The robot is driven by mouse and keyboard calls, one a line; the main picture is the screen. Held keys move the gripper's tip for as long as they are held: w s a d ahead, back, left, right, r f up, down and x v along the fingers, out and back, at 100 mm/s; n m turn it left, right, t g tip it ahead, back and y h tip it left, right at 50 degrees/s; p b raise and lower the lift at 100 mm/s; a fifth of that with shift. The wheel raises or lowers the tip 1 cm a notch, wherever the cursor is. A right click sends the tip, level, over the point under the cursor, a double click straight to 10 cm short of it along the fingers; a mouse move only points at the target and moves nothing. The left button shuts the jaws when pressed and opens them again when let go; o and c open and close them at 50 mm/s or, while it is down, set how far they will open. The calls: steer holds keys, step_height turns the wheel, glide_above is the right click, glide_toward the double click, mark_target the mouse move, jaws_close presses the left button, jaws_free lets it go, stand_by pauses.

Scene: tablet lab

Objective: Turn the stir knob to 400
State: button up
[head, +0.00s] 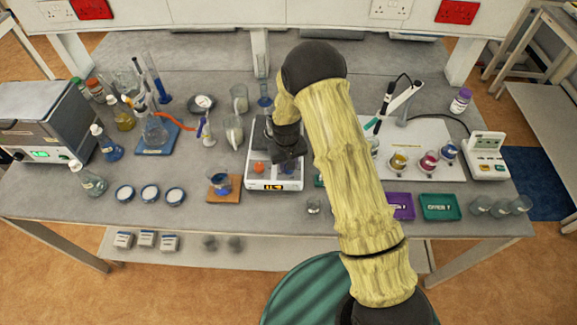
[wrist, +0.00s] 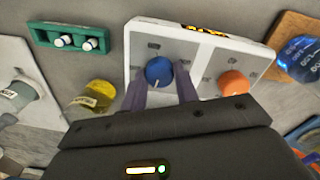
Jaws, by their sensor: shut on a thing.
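The hotplate stirrer (head: 254,183) is a white box at the middle of the bench; its lit orange display is too small to read. In the wrist view its front panel (wrist: 201,57) shows a blue knob (wrist: 159,71) and an orange knob (wrist: 232,83), with small unreadable marks around them. A pale pointer line on the blue knob points towards the picture's bottom, slightly left. My gripper (wrist: 162,82) is shut on the blue knob, one purple finger on each side. In the head view my gripper (head: 288,158) hides part of the panel.
A blue beaker (head: 221,183) on a wooden board stands left of the stirrer. In the wrist view a green rack (wrist: 50,36) with white-capped vials and a yellow-filled vessel (wrist: 95,97) lie on the other side. Purple (head: 399,206) and green (head: 440,207) trays sit near the front edge.

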steer(key=m+b, duration=0.2)
steer(key=m, duration=0.1)
steer(key=shift+f, duration=0.15)
steer(key=m+b, duration=0.1)
steer(key=m, duration=0.3)
steer(key=shift+w+b, duration=0.1)
steer(key=shift+b, duration=0.2)
steer(key=m, duration=0.3)
steer(key=shift+m+b, duration=0.35)
steer(key=shift+m, duration=0.05)
steer(key=m, duration=0.4)
steer(key=shift+r+g, duration=0.2)
steer(key=shift+g, duration=0.1)
steer(key=m, duration=0.4)
steer(key=shift+d+p, duration=0.1)
steer(key=shift+p, duration=0.2)
steer(key=m+p, duration=0.1)
steer(key=m, duration=0.2)
steer(key=shift+r+m, duration=0.1)
steer(key=shift+m, duration=0.3)
steer(key=m+p, duration=0.1)
steer(key=m, duration=0.2)
steer(key=shift+y, duration=0.3)
steer(key=shift+m+p, duration=0.6)
steer(key=shift+m, duration=1.3)
